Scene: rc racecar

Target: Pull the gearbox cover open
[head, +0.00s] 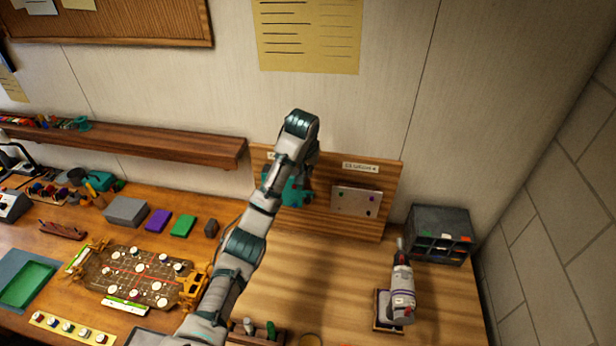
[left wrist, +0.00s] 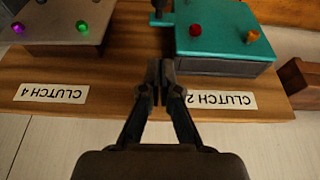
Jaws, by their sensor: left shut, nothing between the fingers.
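A teal box (left wrist: 225,35) with a red and an orange knob is mounted on a wooden board, beside a label reading CLUTCH 2. It also shows partly behind my left arm in the head view (head: 298,194). A grey panel (left wrist: 62,22) with coloured knobs is beside a CLUTCH 4 label; in the head view it is on the right of the board (head: 357,200). I cannot tell which part is the gearbox cover. My left gripper (left wrist: 160,72) is shut and empty, its tips by the teal box's corner, near a dark teal tab (left wrist: 161,17). Contact is unclear. My right gripper is not in view.
A brown board with white round pieces (head: 138,276) lies on the left. The bench before the panel is mostly clear.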

